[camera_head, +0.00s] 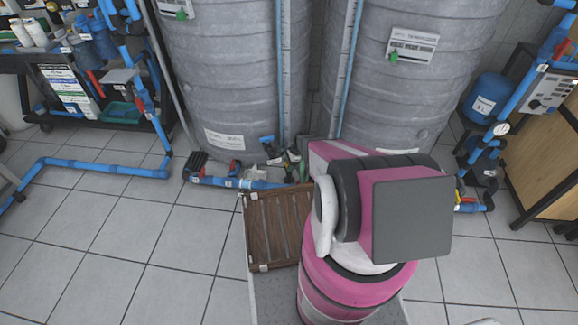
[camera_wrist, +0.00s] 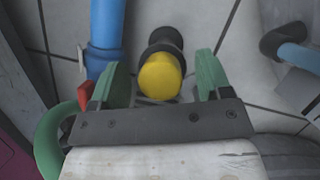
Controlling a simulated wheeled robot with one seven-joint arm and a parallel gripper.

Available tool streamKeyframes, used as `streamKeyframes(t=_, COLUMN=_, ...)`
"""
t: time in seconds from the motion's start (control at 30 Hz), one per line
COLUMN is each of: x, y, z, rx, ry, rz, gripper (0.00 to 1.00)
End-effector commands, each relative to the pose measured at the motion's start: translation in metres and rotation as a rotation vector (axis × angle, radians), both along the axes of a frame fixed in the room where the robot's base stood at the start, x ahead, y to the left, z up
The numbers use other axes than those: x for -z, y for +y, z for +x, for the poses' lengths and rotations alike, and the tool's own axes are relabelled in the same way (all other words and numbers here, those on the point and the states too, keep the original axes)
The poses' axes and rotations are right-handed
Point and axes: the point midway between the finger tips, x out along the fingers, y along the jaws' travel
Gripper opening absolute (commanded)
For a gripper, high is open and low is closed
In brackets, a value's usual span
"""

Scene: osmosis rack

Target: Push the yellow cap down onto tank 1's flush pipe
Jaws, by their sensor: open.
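The yellow cap (camera_wrist: 160,77) shows in the wrist view at the end of a dark, ringed pipe fitting (camera_wrist: 165,37). How far the cap is seated on it cannot be told. My gripper (camera_wrist: 163,66) has two green fingers spread apart, one on each side of the cap, with gaps between them and it. In the head view, my pink and white arm covers much of the space before the tanks, and I cannot make out the cap there. Two large grey tanks stand at the back, a left tank (camera_head: 225,85) and a right tank (camera_head: 400,100); their numbers are not readable.
A blue pipe (camera_wrist: 106,30) with a red handle (camera_wrist: 85,95) runs close beside the left finger. In the head view, a brown slatted wooden panel (camera_head: 272,228) lies beside my arm, and blue floor piping (camera_head: 100,167) runs left. Tiled floor at the front left is clear.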

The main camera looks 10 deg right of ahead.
Motion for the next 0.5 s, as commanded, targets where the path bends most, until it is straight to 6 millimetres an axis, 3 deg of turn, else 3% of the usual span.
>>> streamKeyframes(t=0.27, x=-0.0008, y=-0.0002, z=-0.0001, rx=0.000, ry=0.000, rz=0.000, gripper=0.71)
streamKeyframes(t=0.4, x=-0.0008, y=-0.0004, z=-0.0001, rx=0.000, ry=0.000, rz=0.000, gripper=0.26)
streamKeyframes(t=0.43, x=-0.0008, y=-0.0004, z=-0.0001, rx=0.000, ry=0.000, rz=0.000, gripper=0.20)
streamKeyframes(t=0.5, x=-0.0009, y=-0.0004, z=-0.0001, rx=0.000, ry=0.000, rz=0.000, gripper=0.20)
